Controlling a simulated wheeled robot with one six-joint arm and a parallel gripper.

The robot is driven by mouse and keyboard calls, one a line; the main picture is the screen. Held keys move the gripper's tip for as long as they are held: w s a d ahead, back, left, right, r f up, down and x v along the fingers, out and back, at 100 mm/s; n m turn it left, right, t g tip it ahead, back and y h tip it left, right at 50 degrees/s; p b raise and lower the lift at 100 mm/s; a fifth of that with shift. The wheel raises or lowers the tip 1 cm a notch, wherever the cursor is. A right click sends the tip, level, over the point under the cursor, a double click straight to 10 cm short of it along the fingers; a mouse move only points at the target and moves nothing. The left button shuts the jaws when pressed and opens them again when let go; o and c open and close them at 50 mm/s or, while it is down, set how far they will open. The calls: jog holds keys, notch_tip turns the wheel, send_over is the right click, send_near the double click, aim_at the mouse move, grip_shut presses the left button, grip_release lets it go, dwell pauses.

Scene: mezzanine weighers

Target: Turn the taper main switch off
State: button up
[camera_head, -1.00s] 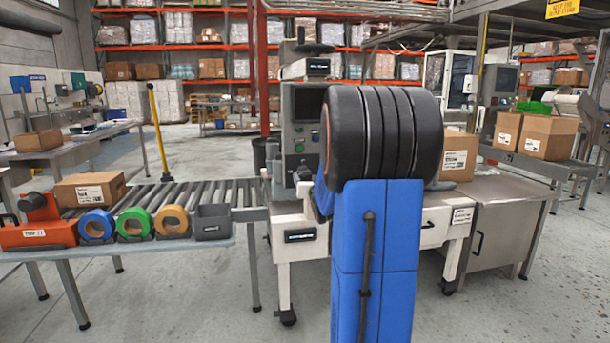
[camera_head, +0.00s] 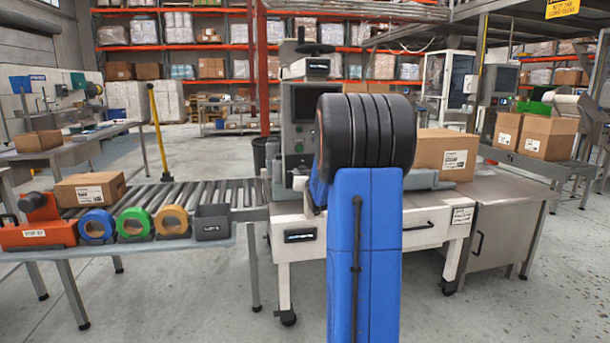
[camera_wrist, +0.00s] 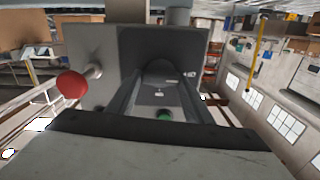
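The taper (camera_head: 303,117) stands in the middle of the head view, a grey control column with green buttons above a white-fronted base. My blue arm with its black joint covers part of it and hides my gripper there. In the wrist view my gripper (camera_wrist: 160,78) points at a dark grey panel (camera_wrist: 190,42), its two dark fingers apart. A dark rounded part, perhaps the main switch (camera_wrist: 160,70), shows between the fingertips; I cannot tell its position or whether they touch it. A green button (camera_wrist: 165,115) shows between the fingers. A red knob (camera_wrist: 72,84) sticks out at left.
A roller conveyor (camera_head: 185,192) runs left from the taper, with a carton (camera_head: 90,188), tape rolls (camera_head: 135,222) and an orange dispenser (camera_head: 38,232) by it. Another carton (camera_head: 447,153) is right of my arm. Open floor lies in front.

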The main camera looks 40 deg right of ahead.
jog(key=shift+n, duration=0.6)
jog(key=shift+c, duration=0.4)
jog(key=o, duration=1.1)
jog(key=shift+c, duration=0.2)
jog(key=v, duration=1.7)
jog(key=shift+s+a, duration=0.15)
jog(key=shift+a, duration=0.1)
